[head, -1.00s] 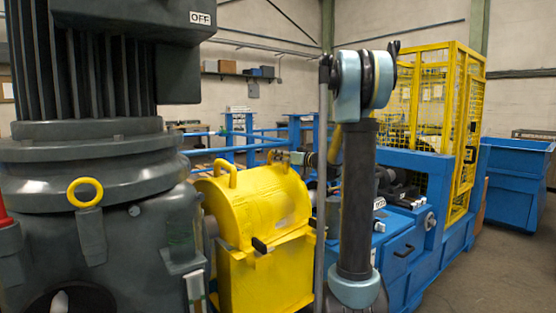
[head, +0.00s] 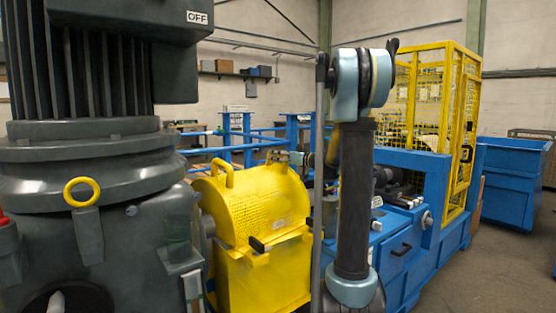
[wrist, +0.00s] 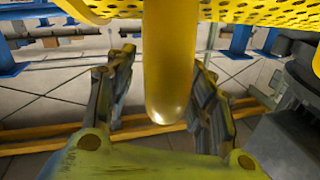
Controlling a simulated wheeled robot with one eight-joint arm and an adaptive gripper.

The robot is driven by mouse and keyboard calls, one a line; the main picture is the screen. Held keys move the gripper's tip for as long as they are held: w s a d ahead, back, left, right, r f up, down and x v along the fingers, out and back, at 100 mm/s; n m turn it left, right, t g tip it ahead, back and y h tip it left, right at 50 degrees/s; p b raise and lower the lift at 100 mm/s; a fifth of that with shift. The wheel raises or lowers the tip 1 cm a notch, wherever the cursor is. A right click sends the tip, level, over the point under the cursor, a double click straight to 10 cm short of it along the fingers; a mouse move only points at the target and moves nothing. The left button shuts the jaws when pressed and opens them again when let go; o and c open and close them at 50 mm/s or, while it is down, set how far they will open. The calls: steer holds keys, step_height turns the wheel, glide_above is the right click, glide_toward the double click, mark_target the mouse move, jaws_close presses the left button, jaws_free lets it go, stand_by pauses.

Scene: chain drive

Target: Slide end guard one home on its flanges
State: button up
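End guard one appears to be the yellow perforated guard (head: 258,205), with a curved hood, a boxy lower part and a loop handle at its upper left. It stands right of the big grey machine, partly behind my arm. Its perforated face also shows along the top of the wrist view (wrist: 255,10). My gripper (wrist: 166,62) has one finger on each side of a thick yellow handle bar (wrist: 168,60). The fingertips look close to the bar; contact is not clear. In the head view my gripper (head: 283,157) is small at the guard's upper right. The flanges are not clearly seen.
The grey motor and gearbox (head: 95,180) fill the left, close to the guard. A blue machine (head: 410,235) with a yellow mesh cage (head: 460,140) stands at the right. A blue bin (head: 514,185) is farther right. Open floor shows at the lower right.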

steer(key=shift+d, duration=0.1)
steer(key=v, duration=1)
steer(key=s+a+f+m+g+h, duration=0.1)
steer(key=s+a+f+g+h, duration=0.15)
steer(key=s+f, duration=0.65)
steer(key=s+a+f+m+g+h, duration=0.15)
steer(key=s+a+f+g, duration=0.25)
steer(key=s, duration=0.8)
steer(key=s+d+f+m+g+h, duration=0.1)
steer(key=s+d+f+m+h, duration=0.1)
steer(key=s+d+f+h, duration=0.2)
steer(key=s+d+f+m+g+h, duration=0.2)
steer(key=s+d+f+h, duration=0.3)
steer(key=s+f, duration=0.6)
steer(key=s+d, duration=0.1)
steer(key=s, duration=0.4)
steer(key=shift+s+d+f+m, duration=0.25)
steer(key=shift+s+m, duration=0.1)
steer(key=shift+w+f, duration=0.2)
steer(key=shift+w, duration=0.25)
steer(key=shift+c, duration=0.3)
